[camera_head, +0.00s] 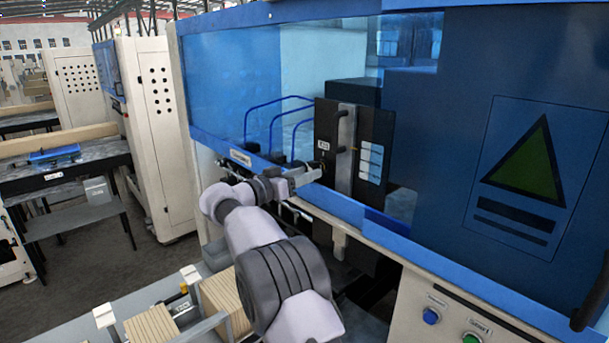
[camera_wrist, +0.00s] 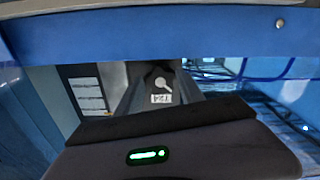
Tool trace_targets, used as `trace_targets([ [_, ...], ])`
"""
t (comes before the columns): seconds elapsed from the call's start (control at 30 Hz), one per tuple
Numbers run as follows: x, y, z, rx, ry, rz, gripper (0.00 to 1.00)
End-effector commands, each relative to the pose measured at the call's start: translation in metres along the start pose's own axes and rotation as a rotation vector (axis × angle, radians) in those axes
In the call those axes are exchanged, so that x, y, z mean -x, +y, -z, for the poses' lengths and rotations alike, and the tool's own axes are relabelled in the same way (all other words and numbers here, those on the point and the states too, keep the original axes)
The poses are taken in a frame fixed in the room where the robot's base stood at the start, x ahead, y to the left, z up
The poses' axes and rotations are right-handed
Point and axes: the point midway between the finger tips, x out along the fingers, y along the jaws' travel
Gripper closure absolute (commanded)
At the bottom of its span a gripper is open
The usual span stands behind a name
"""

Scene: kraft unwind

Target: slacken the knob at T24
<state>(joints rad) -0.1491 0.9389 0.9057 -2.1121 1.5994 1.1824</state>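A dark panel (camera_head: 372,150) stands in the blue machine's opening, with a small white label (camera_head: 323,146) near its upper left; the label is too small to read surely. In the wrist view the label (camera_wrist: 160,99) appears upside down, beside a dark knob (camera_wrist: 158,80) with a pale round-ended mark. My gripper (camera_head: 315,172) is at the panel's lower left, just below the label. Its dark housing with a green light fills the bottom of the wrist view. The fingertips are not clear, so I cannot tell whether they touch the knob or how far apart they are.
A blue machine frame (camera_head: 335,203) runs below the panel, and a blue-tinted window (camera_head: 230,85) lies behind and left. Blue curved tubes (camera_head: 270,105) are left of the panel. A vertical handle (camera_head: 343,130) stands out from the panel. Buttons (camera_head: 431,316) sit lower right.

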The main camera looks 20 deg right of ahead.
Motion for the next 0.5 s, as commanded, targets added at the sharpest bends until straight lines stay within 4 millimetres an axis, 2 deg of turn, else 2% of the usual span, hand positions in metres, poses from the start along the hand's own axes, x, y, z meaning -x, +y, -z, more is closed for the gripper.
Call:
trace_targets([
  [0.13, -0.0002, -0.0002, -0.0021, 0.027, 0.000, 0.000, 0.96],
  [0.33, -0.0002, 0.0010, -0.0021, 0.232, 0.001, 0.000, 0.96],
  [0.5, -0.0003, 0.0016, -0.0001, 0.270, 0.000, 0.000, 0.96],
])
